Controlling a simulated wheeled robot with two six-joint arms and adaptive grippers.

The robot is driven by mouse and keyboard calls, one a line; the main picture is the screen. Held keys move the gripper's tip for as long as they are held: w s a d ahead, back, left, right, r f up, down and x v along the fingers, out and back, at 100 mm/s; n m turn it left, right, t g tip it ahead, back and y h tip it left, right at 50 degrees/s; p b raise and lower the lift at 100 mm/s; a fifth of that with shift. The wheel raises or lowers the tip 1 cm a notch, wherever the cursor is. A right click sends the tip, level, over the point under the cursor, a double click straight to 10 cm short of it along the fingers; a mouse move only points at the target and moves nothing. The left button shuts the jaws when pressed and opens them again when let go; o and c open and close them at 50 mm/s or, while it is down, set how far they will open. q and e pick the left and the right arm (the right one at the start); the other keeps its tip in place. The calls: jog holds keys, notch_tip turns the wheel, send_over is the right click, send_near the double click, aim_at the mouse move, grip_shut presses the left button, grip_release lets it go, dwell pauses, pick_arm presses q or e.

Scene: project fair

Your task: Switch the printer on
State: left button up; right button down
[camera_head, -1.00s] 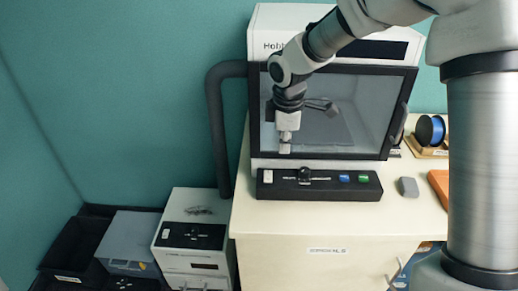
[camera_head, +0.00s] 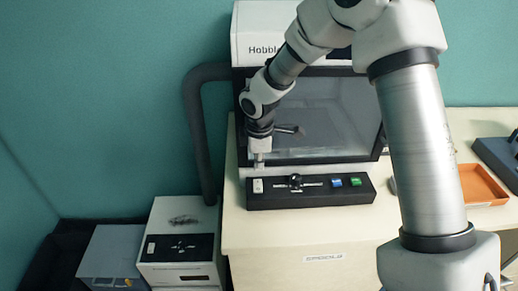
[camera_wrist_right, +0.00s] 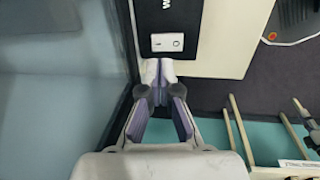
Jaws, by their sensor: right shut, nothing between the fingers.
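The printer (camera_head: 248,47) is a white cabinet with a dark-framed glass front, standing on a pale bench. Along its foot runs a black control panel (camera_head: 312,197). At the panel's left end is a white rocker switch (camera_head: 258,186); it also shows in the wrist view (camera_wrist_right: 167,42). Right of it are a black knob (camera_head: 295,181), a blue button (camera_head: 336,182) and a green button (camera_head: 355,181). My right gripper (camera_head: 259,166) is shut and empty, pointing down just above and behind the switch, apparently apart from it. The switch's setting is too small to tell. My left gripper is not in view.
A white unit (camera_head: 180,216) with a black panel stands lower left, near a grey-lidded box (camera_head: 110,252). A thick dark hose (camera_head: 192,130) runs down the printer's left side. An orange tray (camera_head: 482,183) lies to the right. The bench front is clear.

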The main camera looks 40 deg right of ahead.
aim_at(259, 182)
jog(key=f, duration=0.4)
jog(key=w+f+p, duration=0.1)
jog(key=f, duration=0.1)
jog(key=shift+d, duration=0.2)
jog(key=shift+s+f, duration=0.1)
jog(key=shift+f, duration=0.05)
